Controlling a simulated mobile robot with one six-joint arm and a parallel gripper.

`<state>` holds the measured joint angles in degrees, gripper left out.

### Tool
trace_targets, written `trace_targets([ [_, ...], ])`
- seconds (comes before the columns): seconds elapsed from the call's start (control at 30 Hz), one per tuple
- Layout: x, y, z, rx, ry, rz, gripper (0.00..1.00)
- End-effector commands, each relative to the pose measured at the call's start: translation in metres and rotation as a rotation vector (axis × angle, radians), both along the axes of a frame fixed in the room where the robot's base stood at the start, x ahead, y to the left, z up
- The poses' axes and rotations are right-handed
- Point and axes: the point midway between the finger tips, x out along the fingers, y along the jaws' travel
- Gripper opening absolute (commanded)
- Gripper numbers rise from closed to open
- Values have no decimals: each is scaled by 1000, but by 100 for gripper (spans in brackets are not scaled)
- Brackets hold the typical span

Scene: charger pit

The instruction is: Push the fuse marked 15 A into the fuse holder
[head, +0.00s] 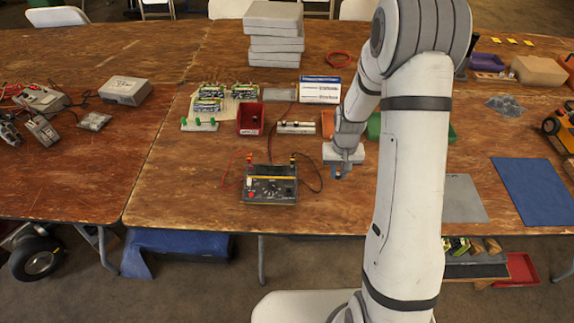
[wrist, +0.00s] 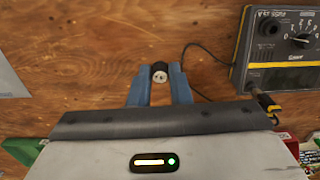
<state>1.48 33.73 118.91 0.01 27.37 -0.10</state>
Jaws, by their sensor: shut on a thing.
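In the wrist view my gripper (wrist: 160,78) has its blue fingers closed on a small cylinder with a dark side and a pale end, apparently a fuse (wrist: 159,74). Its marking cannot be read. In the head view my gripper (head: 341,174) points down over the wooden table, right of the meter, and the fuse is too small to make out. A pale block with small dark parts (head: 297,127), possibly the fuse holder, lies behind the meter, to the left of my arm. I cannot tell for sure that it is the holder.
A black and yellow meter (head: 270,188) with a dial and leads stands left of my gripper; it also shows in the wrist view (wrist: 285,50). A red bin (head: 250,118) and a rack with green parts (head: 200,124) are behind it. The table's front edge is near.

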Motion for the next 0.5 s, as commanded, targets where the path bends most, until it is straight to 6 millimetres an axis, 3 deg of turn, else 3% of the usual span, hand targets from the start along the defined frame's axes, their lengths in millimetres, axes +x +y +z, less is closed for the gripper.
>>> trace_targets([
  [0.23,1,17,1,0,-3,33,4],
  [0.5,-8,110,19,1,-5,184,4],
])
